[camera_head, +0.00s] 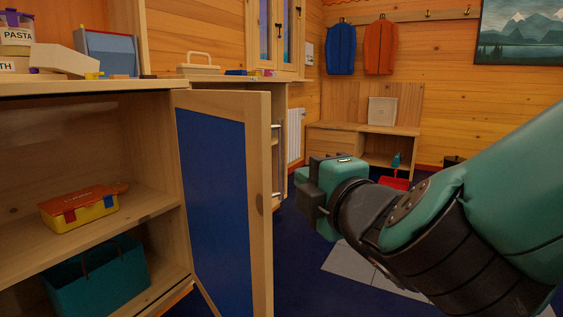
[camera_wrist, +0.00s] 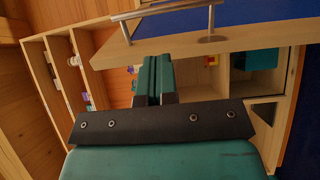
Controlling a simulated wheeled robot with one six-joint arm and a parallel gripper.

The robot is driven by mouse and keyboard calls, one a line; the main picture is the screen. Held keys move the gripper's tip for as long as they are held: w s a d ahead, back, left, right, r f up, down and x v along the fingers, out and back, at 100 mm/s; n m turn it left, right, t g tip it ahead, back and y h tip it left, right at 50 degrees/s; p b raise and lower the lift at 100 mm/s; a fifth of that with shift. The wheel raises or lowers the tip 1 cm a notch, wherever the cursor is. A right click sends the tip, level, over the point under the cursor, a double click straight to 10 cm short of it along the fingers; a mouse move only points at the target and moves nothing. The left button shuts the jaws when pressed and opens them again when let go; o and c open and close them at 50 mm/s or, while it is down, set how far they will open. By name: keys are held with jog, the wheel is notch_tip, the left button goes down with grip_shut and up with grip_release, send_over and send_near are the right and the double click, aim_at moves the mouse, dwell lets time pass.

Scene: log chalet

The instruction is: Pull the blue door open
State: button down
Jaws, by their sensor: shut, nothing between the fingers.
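The blue door (camera_head: 212,190) has a blue panel in a pale wood frame. In the head view it stands swung out from the cabinet (camera_head: 160,150), with the shelves inside exposed. In the wrist view the door's blue panel (camera_wrist: 255,12) and a metal bar handle (camera_wrist: 165,12) show at the top. My gripper (camera_head: 318,192) is to the right of the door's free edge, apart from it in the head view. In the wrist view its green fingers (camera_wrist: 154,78) are together and empty, below the handle in the picture. The fingertips are hard to make out in the head view.
A yellow and red box (camera_head: 80,210) is on the middle shelf and a teal basket (camera_head: 98,275) below. A low wooden bench (camera_head: 345,138) stands at the back. Dark blue floor (camera_head: 305,270) is clear between door and arm, with a grey mat (camera_head: 360,270) to the right.

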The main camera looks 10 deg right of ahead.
aim_at(283, 162)
jog(key=p+x, duration=0.7)
jog(key=x, duration=0.2)
jog(key=shift+w+a+f, duration=0.1)
jog(key=shift+w, duration=0.05)
